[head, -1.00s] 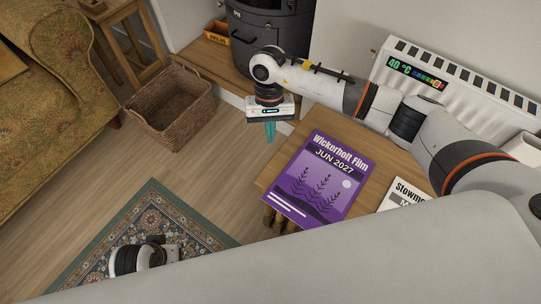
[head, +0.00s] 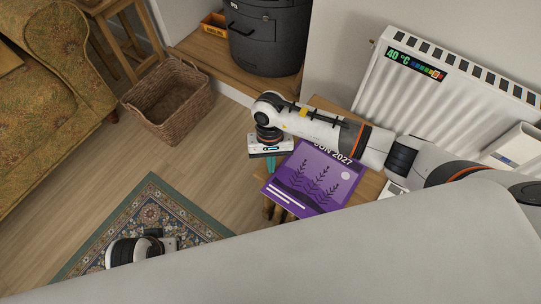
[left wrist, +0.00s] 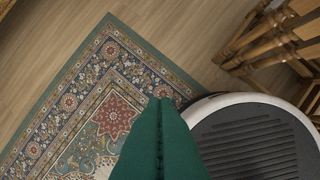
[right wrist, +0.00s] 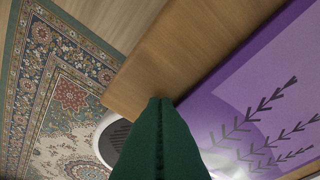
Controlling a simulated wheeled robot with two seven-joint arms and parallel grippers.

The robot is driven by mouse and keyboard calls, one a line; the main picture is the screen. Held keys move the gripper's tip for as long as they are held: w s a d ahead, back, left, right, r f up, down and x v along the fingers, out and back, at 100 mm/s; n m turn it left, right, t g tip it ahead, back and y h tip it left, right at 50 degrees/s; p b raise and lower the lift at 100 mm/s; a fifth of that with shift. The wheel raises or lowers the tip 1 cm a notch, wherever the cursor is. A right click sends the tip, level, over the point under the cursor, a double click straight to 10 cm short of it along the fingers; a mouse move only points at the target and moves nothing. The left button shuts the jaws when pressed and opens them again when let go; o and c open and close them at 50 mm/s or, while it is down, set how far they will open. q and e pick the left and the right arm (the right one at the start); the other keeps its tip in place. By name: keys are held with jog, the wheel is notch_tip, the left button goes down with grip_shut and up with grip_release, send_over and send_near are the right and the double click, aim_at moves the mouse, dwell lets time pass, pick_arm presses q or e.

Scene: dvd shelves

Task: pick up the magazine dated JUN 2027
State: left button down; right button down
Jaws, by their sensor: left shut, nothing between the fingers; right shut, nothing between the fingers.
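The purple magazine (head: 316,181) marked JUN 2027 lies on a small wooden table. My right arm crosses above its upper part and hides most of its title. My right gripper (head: 271,165) is shut and empty, pointing down at the magazine's left side. In the right wrist view the shut green fingers (right wrist: 160,110) are in front of the table edge, with the magazine (right wrist: 262,105) to their right. I cannot tell their exact height. My left gripper's shut green fingers (left wrist: 159,110) show in the left wrist view, over the rug and floor, holding nothing.
The wooden table (right wrist: 190,50) has a bare strip beside the magazine. A white magazine is mostly hidden behind my right arm. A white radiator (head: 440,105) stands at the wall. A wicker basket (head: 170,105), patterned rug (head: 150,215) and armchair (head: 50,90) are at left.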

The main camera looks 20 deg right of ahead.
aim_at(273, 188)
jog(key=shift+s, duration=0.45)
jog(key=s, duration=0.4)
jog(key=shift+a, duration=0.35)
jog(key=shift+s, duration=0.25)
pick_arm(q)
jog(key=shift+w+f, duration=0.2)
jog(key=shift+f, duration=0.5)
jog(key=shift+w, duration=0.1)
jog(key=shift+r, duration=0.1)
pick_arm(e)
jog(key=shift+w, duration=0.1)
